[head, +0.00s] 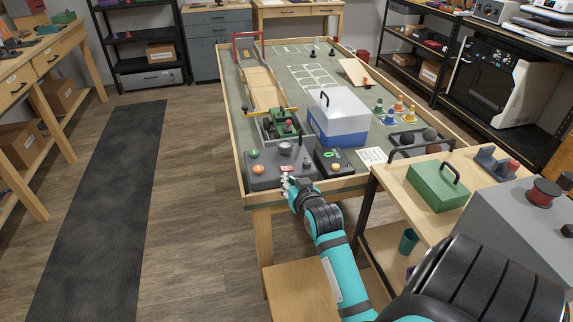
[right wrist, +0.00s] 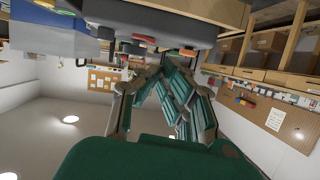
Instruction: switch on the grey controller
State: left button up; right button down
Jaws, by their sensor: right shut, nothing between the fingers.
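The grey controller (head: 272,178) is a flat box at the near end of the course table. My right gripper (head: 288,181) is at the controller's front edge, shut and empty, and partly covers that edge. I cannot tell whether it touches the controller. In the right wrist view, its fingers (right wrist: 165,82) are close together under a dark grey body. My left gripper is not in view.
A black box with a green display (head: 332,162) stands right of the controller. Behind are a green crawler (head: 281,124) in a tray and a blue-and-clear bin (head: 338,118). A side bench with a green case (head: 438,187) stands to the right. The floor on the left is clear.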

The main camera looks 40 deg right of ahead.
jog(key=shift+m+t+h, duration=0.4)
jog(key=shift+h, duration=0.3)
jog(key=r, duration=0.1)
jog(key=d+r, duration=0.1)
jog(key=r, duration=0.1)
jog(key=d+r, duration=0.1)
jog(key=shift+s+d+r, duration=0.15)
jog(key=shift+s+r, duration=0.2)
send_over(287, 168)
jog(key=s, duration=0.2)
jog(key=shift+w+a+f, duration=0.15)
jog(key=shift+a+f, duration=0.1)
jog(key=shift+f, duration=0.35)
jog(key=shift+w+a+f, duration=0.1)
jog(key=shift+a+f, duration=0.1)
jog(key=shift+f, duration=0.35)
jog(key=f, duration=0.2)
jog(key=shift+w+f, duration=0.2)
jog(key=shift+f, duration=0.15)
jog(key=shift+a+f, duration=0.2)
jog(key=shift+f, duration=0.55)
